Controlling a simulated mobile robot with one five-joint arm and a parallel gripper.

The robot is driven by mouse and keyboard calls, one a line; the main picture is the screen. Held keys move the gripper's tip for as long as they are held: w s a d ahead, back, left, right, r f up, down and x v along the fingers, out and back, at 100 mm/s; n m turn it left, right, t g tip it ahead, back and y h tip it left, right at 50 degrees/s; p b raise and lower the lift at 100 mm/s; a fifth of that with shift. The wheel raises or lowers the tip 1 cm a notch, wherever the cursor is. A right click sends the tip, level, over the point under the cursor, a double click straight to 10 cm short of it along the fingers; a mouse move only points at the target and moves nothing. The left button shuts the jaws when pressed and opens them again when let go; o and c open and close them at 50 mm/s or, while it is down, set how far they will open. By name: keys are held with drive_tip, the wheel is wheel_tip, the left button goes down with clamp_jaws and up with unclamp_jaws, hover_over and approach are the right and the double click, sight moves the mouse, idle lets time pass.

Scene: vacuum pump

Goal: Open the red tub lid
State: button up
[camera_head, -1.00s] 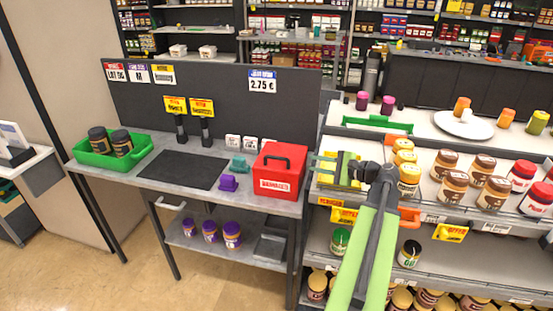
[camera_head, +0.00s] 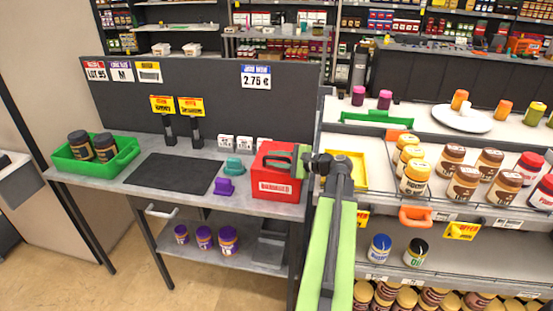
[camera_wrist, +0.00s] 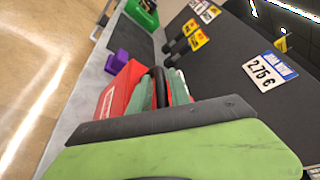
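The red tub (camera_head: 277,187) stands at the right end of the grey counter, with a white label on its front. Its lid (camera_head: 272,160) looks closed. My gripper (camera_head: 300,160) is at the tub's upper right corner and hides part of the lid and its handle. In the wrist view the red tub (camera_wrist: 122,88) lies just ahead, and the black handle (camera_wrist: 160,84) shows between my two fingers (camera_wrist: 162,92). The fingers look apart, with some red visible between them; whether they touch the handle is hidden.
A purple block (camera_head: 224,187) and a teal item (camera_head: 233,167) sit left of the tub. A green crate (camera_head: 125,152) with dark jars is farther left, past a black mat (camera_head: 173,174). A shelf of jars with a yellow tray (camera_head: 347,170) borders the right.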

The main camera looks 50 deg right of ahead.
drive_tip(key=shift+s+d, duration=0.15)
drive_tip(key=shift+d, duration=0.05)
clamp_jaws()
drive_tip(key=shift+s+d+f, duration=0.1)
drive_tip(key=shift+d, duration=0.05)
idle(0.9)
